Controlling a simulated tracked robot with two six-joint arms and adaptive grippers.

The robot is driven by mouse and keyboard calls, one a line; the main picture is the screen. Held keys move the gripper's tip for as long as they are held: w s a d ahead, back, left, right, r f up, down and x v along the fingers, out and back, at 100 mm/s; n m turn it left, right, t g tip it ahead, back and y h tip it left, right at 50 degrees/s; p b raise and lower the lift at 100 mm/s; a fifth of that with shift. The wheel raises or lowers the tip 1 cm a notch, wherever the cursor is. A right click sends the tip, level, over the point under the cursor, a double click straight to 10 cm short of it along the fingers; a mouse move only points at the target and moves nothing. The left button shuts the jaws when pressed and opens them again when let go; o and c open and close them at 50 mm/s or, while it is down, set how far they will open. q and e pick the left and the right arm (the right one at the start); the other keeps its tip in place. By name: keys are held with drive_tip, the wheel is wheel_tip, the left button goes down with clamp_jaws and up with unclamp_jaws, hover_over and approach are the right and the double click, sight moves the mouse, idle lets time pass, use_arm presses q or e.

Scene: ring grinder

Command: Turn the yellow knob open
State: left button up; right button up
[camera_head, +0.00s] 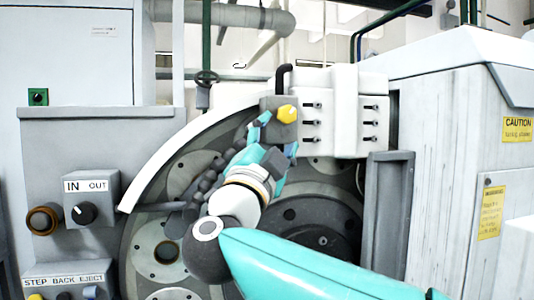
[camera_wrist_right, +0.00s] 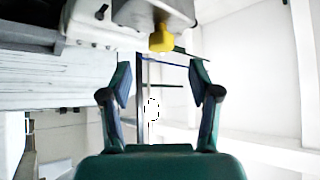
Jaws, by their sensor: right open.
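The yellow knob (camera_head: 288,113) sits on a grey block (camera_head: 268,103) at the top of the grinder's round face. In the right wrist view the yellow knob (camera_wrist_right: 162,40) is at the top middle, beyond the fingertips and roughly centred between them. My right gripper (camera_head: 274,138) is just below the knob in the head view, its teal fingers spread. In the right wrist view my right gripper (camera_wrist_right: 160,66) is open and empty, with a gap between it and the knob. My left gripper is not in view.
A white valve block (camera_head: 345,120) with several small dark levers is right of the knob. A black bent pipe (camera_head: 283,78) rises behind it. A white curved guard (camera_head: 165,150) is at left. An IN/OUT switch box (camera_head: 92,198) and a grey-white cabinet (camera_head: 450,130) flank the grinder.

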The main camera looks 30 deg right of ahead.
drive_tip(key=shift+v, duration=2.35)
drive_tip(key=n+t+y+b, duration=0.65)
drive_tip(key=n+y, duration=0.65)
drive_tip(key=n, duration=0.5)
approach(289, 117)
drive_tip(key=p+x, duration=0.5)
drive_tip(key=x, duration=0.5)
drive_tip(key=shift+w+d+r, duration=0.1)
drive_tip(key=shift+w, duration=0.15)
